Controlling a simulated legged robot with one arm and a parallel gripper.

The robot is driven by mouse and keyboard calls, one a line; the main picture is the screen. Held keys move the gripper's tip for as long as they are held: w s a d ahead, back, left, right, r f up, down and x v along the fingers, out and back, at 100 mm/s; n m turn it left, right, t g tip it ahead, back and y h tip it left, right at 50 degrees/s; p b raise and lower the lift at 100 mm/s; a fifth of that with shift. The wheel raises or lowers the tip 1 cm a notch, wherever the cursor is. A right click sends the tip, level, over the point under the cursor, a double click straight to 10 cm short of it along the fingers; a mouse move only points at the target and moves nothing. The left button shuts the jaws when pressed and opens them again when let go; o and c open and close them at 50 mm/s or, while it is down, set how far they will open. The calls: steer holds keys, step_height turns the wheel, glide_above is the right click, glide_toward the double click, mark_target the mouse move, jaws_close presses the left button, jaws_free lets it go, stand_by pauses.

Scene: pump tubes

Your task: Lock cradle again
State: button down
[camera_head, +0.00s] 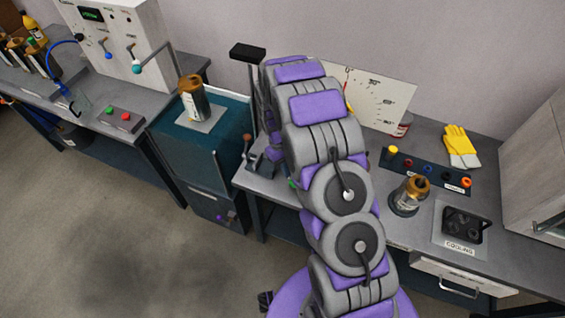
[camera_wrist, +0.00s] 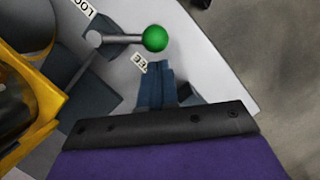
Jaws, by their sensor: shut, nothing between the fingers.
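In the wrist view, a lever with a green ball knob (camera_wrist: 154,38) runs on a thin metal rod from a round pivot at its left. A partly cut label reading "LOC" (camera_wrist: 82,8) is above the pivot, and a second small label (camera_wrist: 138,62) is below the knob. My gripper (camera_wrist: 162,68) is shut and empty, its fingertips just below the knob in the picture; whether they touch it I cannot tell. A yellow frame (camera_wrist: 50,110) around a dark part, perhaps the cradle, is at the left edge. In the head view my arm hides most of this spot.
In the head view, a capped canister (camera_head: 409,196), a cooling block (camera_head: 463,228) and yellow gloves (camera_head: 460,146) are on the right bench. Another canister (camera_head: 194,101) stands on the teal cabinet (camera_head: 185,150). The floor at the left is clear.

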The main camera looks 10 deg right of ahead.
steer(key=shift+s+d, duration=0.1)
steer(key=shift+s, duration=0.1)
stand_by(0.3)
steer(key=shift+s, duration=0.1)
steer(key=shift+s+n+p, duration=0.2)
steer(key=shift+n+p, duration=0.15)
steer(key=shift+n, duration=0.05)
